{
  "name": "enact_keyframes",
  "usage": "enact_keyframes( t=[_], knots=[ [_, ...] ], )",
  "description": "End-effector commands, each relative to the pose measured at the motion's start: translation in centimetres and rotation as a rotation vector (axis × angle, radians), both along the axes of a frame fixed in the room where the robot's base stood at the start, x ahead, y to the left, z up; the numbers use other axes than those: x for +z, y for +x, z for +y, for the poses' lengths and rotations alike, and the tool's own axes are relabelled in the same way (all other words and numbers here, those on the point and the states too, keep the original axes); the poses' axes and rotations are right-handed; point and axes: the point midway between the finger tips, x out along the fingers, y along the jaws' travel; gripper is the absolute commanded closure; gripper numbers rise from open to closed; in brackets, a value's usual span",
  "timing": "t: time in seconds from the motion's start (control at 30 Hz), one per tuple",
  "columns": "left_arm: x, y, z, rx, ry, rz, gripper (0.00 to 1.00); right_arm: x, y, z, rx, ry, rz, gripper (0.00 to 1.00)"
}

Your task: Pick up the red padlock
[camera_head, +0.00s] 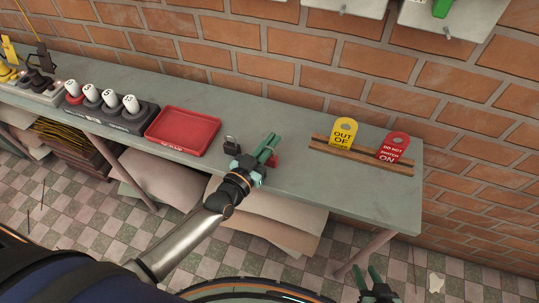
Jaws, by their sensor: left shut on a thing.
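The red padlock (275,160) shows as a small red piece at the fingers of my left gripper (269,148), at the middle of the bench. My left gripper is shut on it, and the green fingers hide most of its body. I cannot tell whether the padlock touches the bench top. My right gripper (367,277) is low in the picture, in front of the bench, with its green fingers apart and nothing seen between them.
A dark padlock (231,146) stands just left of my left gripper. A red tray (183,131) lies further left, beside a dark block with several white-topped cylinders (110,106). A wooden rack (365,155) with yellow (343,133) and red (393,147) tags is right. The brick wall is behind.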

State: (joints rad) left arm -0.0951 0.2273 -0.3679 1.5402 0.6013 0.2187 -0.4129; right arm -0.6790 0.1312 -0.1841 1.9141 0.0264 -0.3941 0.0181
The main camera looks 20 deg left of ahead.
Motion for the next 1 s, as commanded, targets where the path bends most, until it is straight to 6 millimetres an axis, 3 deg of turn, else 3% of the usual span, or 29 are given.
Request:
enact_keyframes(
  t=[0.27, 0.43, 0.73, 1.0],
  knots=[
    [1.0, 0.0, 0.0, 0.001, -0.003, -0.003, 1.0, 0.3, 0.0, 0.0, 0.0, 0.0, 0.0, 0.64],
    [3.7, 0.0, 0.0, 0.002, -0.005, -0.006, 1.0, 1.1, 0.0, 0.0, 0.0, 0.0, 0.0, 0.64],
    [9.8, -4.5, 3.0, 0.0, 0.0, -0.002, 1.0, 2.9, 0.0, 0.0, 0.0, 0.0, 0.0, 0.64],
    [11.8, -9.4, 6.5, -0.002, 0.002, 0.001, 1.0, 2.6, 0.0, 0.0, 0.0, 0.0, -0.001, 0.64]
  ],
)
